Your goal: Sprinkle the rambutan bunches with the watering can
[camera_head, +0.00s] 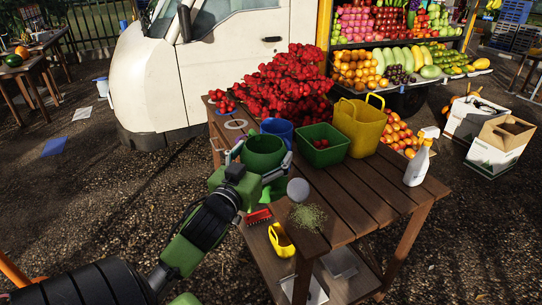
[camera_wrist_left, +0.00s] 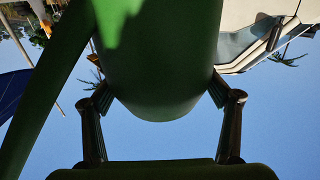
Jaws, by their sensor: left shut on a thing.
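The rambutan bunches (camera_head: 285,85) form a large red heap at the back of the wooden table (camera_head: 375,190). My left gripper (camera_head: 262,163) is shut on the green watering can (camera_head: 264,146), one finger on each side of its body, over the table's near left edge. The can looks roughly upright, in front of the bunches and apart from them. A round grey head (camera_head: 298,187), apparently its sprinkler head, shows at its lower right. In the left wrist view the can (camera_wrist_left: 155,60) fills the space between the fingers. My right gripper is not in view.
A white spray bottle (camera_head: 416,164) stands at the right. A green clump (camera_head: 308,217) lies near the front edge.

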